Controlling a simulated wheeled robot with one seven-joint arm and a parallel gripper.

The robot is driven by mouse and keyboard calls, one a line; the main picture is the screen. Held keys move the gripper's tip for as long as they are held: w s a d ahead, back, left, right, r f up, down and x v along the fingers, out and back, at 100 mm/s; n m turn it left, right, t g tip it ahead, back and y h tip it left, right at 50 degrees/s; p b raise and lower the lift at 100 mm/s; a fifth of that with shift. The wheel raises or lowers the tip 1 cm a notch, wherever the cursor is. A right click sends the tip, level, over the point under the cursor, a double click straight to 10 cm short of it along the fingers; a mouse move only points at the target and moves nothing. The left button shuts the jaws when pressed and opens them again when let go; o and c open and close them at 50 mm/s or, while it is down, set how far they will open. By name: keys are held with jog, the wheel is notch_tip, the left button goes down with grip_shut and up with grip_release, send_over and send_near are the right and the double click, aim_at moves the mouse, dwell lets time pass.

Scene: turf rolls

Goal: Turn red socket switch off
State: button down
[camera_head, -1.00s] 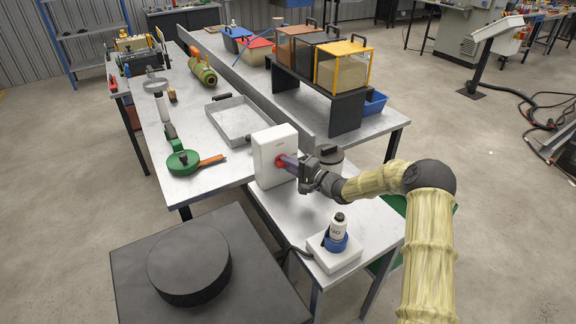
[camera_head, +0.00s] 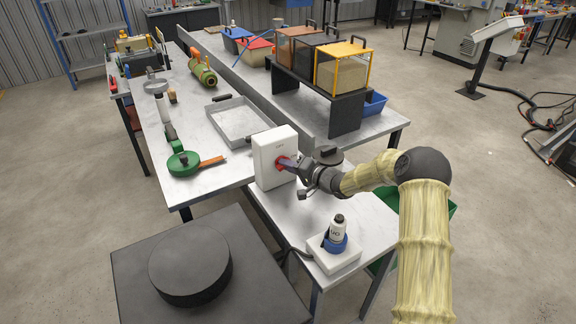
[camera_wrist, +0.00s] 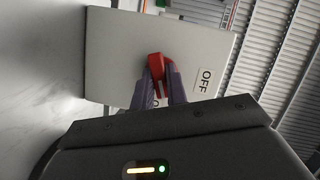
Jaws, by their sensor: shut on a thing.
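The red switch handle (camera_wrist: 156,66) sits on the face of a white box (camera_head: 263,158) that stands upright on the near table. The box face also fills much of the wrist view (camera_wrist: 110,60), with an "OFF" label (camera_wrist: 205,80) right of the handle and another label partly hidden behind my fingers. My gripper (camera_head: 288,163) reaches the box from the right, its purple fingers (camera_wrist: 161,88) on either side of the red handle and shut on it. In the wrist view the handle is tilted, its lower part hidden between the fingers.
A bottle in a blue holder (camera_head: 336,234) stands on a white base (camera_head: 334,258) in front. A metal tray (camera_head: 238,119) and green tool (camera_head: 184,161) lie to the left. The front tabletop is partly clear.

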jog(key=n+h+b, duration=0.2)
jog(key=n+b, duration=0.1)
jog(key=n+t+h+b, duration=0.1)
jog(key=n+h+b, duration=0.1)
jog(key=n+b, duration=0.1)
jog(key=n+t+h+b, duration=0.1)
jog(key=n+b, duration=0.2)
jog(key=shift+s+a+f+h, duration=0.25)
jog(key=shift+s+h, duration=0.1)
jog(key=shift+h, duration=0.05)
jog(key=shift+n, duration=0.3)
jog(key=shift+r, duration=0.1)
jog(key=c, duration=1.5)
grip_release()
jog(key=shift+o, duration=0.5)
jog(key=shift+r, duration=0.15)
jog(key=shift+r, duration=0.1)
